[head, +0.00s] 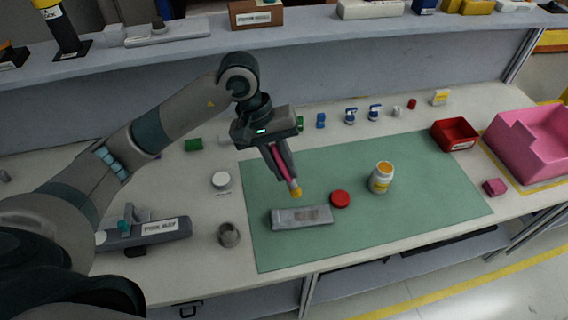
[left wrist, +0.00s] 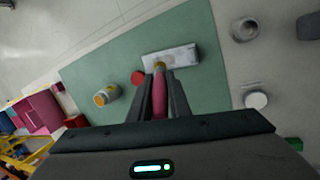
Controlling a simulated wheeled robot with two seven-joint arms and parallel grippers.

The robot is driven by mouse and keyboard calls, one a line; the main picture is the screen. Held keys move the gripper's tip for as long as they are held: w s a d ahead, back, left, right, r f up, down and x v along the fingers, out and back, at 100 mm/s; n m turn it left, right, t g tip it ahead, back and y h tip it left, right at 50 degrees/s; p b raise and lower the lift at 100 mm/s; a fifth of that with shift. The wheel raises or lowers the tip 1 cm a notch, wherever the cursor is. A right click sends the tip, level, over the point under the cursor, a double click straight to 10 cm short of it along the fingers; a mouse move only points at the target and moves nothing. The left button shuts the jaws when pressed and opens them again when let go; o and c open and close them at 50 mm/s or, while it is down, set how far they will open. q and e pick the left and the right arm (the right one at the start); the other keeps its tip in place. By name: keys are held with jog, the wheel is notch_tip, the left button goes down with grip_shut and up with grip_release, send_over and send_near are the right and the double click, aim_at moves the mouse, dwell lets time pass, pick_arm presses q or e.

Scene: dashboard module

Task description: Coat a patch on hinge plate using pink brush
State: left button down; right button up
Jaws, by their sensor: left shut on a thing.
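My left gripper (head: 284,168) is shut on the pink brush (head: 281,162), which points down with a yellowish tip. It also shows in the left wrist view, where the brush (left wrist: 159,100) sits between the two fingers. The grey hinge plate (head: 287,220) lies on the green mat (head: 440,188), just below the brush tip; it shows in the left wrist view (left wrist: 183,54) too. A darker patch is on the plate's top. Whether the tip touches the plate I cannot tell. An open white jar (head: 380,182) with yellow-orange contents stands to the right on the mat. My right gripper is not in view.
A red lid (head: 340,199) lies between plate and jar. A red bin (head: 455,134) and a pink bin (head: 530,145) stand at the right. A labelled grey holder (head: 150,234) and a grey ring (head: 229,235) are left of the mat. The mat's right part is clear.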

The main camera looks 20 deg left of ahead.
pick_arm(q)
notch_tip(320, 180, down, 2)
jog(key=shift+f, duration=0.25)
jog(key=shift+f+b, duration=0.3)
jog(key=shift+f, duration=0.35)
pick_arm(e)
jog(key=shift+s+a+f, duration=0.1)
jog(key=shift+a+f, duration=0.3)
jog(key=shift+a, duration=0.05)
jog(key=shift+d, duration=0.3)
